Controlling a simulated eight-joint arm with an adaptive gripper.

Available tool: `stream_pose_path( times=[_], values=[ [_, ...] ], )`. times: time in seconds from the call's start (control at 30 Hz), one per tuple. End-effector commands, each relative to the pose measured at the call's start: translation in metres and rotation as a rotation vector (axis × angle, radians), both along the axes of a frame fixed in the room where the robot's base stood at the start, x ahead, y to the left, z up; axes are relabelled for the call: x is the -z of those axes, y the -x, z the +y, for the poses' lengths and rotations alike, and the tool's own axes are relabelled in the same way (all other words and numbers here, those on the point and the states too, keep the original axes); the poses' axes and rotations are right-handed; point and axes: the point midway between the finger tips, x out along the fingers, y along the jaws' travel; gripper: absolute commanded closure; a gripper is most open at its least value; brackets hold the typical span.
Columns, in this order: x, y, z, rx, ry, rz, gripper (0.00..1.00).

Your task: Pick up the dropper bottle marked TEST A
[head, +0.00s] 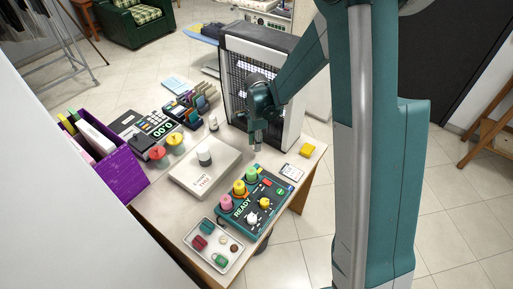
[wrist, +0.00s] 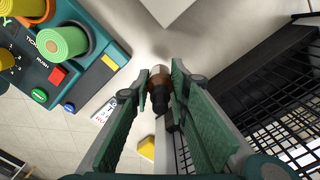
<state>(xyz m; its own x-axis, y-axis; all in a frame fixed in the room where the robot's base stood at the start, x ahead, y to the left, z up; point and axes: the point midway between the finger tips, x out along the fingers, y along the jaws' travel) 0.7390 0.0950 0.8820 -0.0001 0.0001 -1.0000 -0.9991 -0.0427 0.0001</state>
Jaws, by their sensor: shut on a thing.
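My gripper (wrist: 160,88) is shut on a small brown bottle (wrist: 158,76) with a dark end, held between the fingertips in the wrist view. No label on it can be read, so TEST A is not confirmed. In the head view my gripper (head: 257,138) is over the back of the table, in front of the black grid-fronted unit. The held bottle is too small there to make out clearly.
The grid-fronted unit (head: 262,76) stands close behind my gripper. A green READY panel (head: 270,213), a white box (head: 190,182), a yellow block (head: 308,150) and a card (head: 292,173) are nearby. A small tray (head: 230,263) is at the front.

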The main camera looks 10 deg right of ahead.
Motion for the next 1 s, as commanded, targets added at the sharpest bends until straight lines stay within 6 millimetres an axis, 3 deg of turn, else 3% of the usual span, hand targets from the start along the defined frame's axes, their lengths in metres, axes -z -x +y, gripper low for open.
stream_pose_path(
  times=[0.2, 0.4, 1.0],
  values=[
    [-0.029, 0.0, 0.0, 0.0, 0.0, 0.0, 0.94],
    [-0.042, 0.0, 0.0, 0.0, 0.0, 0.0, 0.94],
    [-0.045, 0.0, 0.0, 0.0, 0.0, 0.0, 0.94]
  ],
)
